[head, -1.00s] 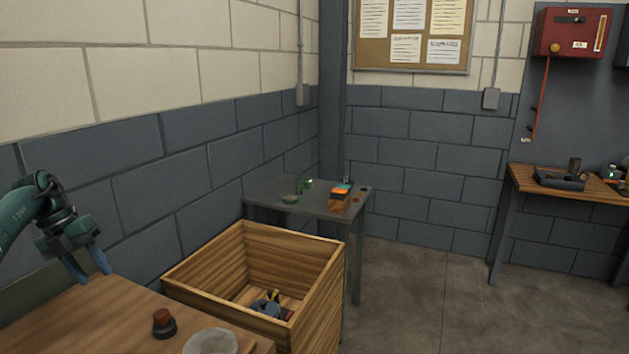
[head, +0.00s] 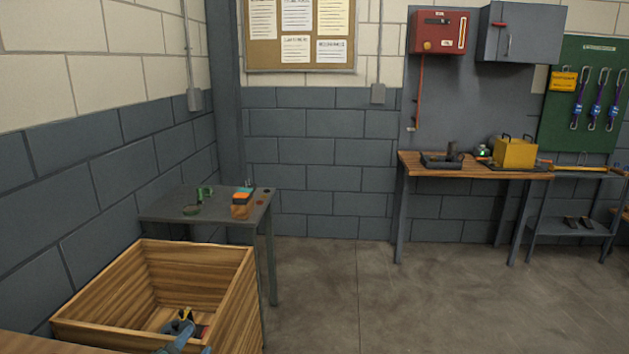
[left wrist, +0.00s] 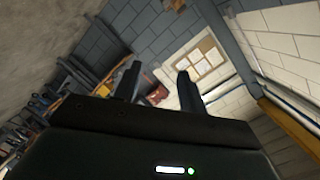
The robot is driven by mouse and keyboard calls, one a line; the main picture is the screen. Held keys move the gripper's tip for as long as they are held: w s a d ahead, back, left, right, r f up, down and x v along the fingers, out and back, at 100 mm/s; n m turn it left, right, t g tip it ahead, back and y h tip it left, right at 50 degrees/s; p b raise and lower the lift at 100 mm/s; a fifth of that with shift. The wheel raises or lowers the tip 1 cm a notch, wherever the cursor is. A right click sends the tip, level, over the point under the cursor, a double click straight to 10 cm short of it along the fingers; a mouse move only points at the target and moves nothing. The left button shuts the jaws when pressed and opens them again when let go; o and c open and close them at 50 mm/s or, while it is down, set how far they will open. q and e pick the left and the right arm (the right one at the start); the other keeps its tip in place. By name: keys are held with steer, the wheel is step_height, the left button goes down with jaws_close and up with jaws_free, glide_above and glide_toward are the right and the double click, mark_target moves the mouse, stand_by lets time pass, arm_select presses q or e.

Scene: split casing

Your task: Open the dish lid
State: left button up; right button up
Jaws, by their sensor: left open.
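I cannot make out a lidded dish for certain. My right gripper is not in view.
An open wooden crate (head: 242,296) stands before the grey table, with tools (head: 182,318) inside. A workbench (head: 470,172) stands at the right wall. The floor (head: 400,290) between is clear.

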arm_select(q)
steer(key=s+d+f+n+g, duration=0.1)
steer(key=s+f+n+g, duration=0.25)
steer(key=s, duration=0.65)
steer(key=s+f+n+g, duration=0.25)
steer(key=s+g, duration=0.25)
steer(key=s, duration=0.4)
steer(key=s+d+f+n+g, duration=0.1)
steer(key=s+f+n+g, duration=0.2)
steer(key=s, duration=0.7)
steer(key=w+d+f+t+h, duration=0.2)
steer(key=w+d+f+t, duration=0.4)
steer(key=shift+f+h, duration=0.4)
